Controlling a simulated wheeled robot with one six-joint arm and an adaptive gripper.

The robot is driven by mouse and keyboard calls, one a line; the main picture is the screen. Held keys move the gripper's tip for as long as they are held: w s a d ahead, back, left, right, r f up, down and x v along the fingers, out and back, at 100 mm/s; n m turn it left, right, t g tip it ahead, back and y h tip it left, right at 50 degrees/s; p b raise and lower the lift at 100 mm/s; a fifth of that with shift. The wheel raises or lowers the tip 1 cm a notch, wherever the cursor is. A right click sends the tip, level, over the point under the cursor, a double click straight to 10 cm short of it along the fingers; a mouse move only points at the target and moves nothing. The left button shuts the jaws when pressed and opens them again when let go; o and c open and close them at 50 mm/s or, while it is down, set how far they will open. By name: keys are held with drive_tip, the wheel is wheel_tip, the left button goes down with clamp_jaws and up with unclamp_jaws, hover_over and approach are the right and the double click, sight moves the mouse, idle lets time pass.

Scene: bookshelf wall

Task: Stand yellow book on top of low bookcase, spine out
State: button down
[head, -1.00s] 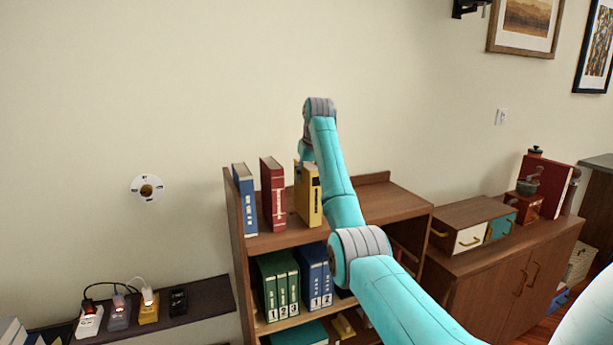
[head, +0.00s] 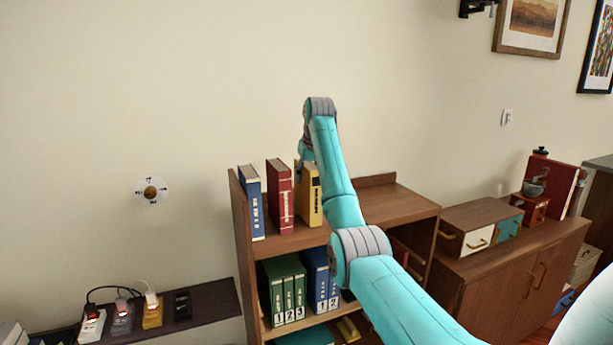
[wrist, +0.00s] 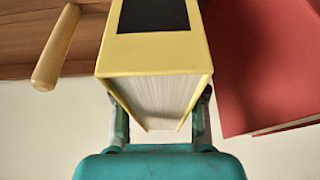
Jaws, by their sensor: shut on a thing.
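The yellow book (head: 311,196) stands upright at the top of the low bookcase (head: 403,205), its spine with a dark label facing out into the room. My gripper (wrist: 160,118) is shut on the yellow book (wrist: 152,58), with a finger on each side near its page end. In the head view the gripper is mostly hidden behind my arm and the book. The book is just right of a red book (head: 281,197), with a narrow gap. I cannot tell whether its bottom edge touches the bookcase top.
A blue book (head: 251,203) stands left of the red one. In the wrist view, a wooden peg (wrist: 56,48) sticks out on the other side of the yellow book from the red book (wrist: 262,65). The bookcase top is clear to the right. Green binders (head: 282,291) stand below.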

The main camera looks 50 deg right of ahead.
drive_tip(key=shift+f, duration=0.1)
idle(0.5)
drive_tip(key=c, duration=0.6)
unclamp_jaws()
drive_tip(key=shift+f, duration=0.15)
wheel_tip(320, 180, up, 10)
drive_tip(key=shift+r, duration=0.1)
